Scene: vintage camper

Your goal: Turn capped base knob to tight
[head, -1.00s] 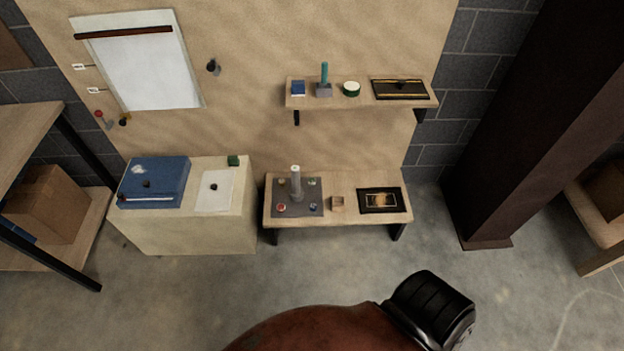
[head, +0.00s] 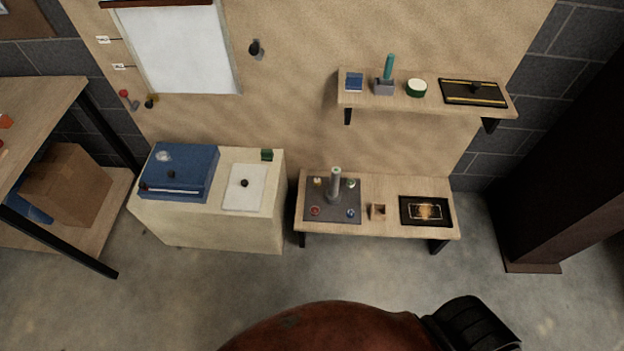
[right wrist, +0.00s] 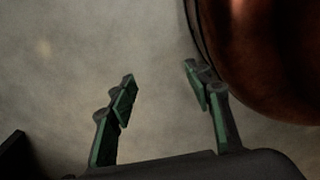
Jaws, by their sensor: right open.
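A low wooden bench bears a grey base plate (head: 333,214) with an upright grey post (head: 335,186) near its middle. Small round knob-like pieces sit near the plate's corners, among them a red one (head: 315,211), a blue one (head: 350,213) and a greenish one (head: 351,183). Which of these is the capped base knob, and how it is turned, I cannot tell at this size. My right gripper (right wrist: 160,76) is open and empty above bare floor in the right wrist view, away from the bench. My left gripper is not in view.
A shelf (head: 430,103) hangs above. A cream cabinet (head: 215,232) with a blue case (head: 180,172) stands left. A dark post (head: 562,150) stands right. The floor in front is clear.

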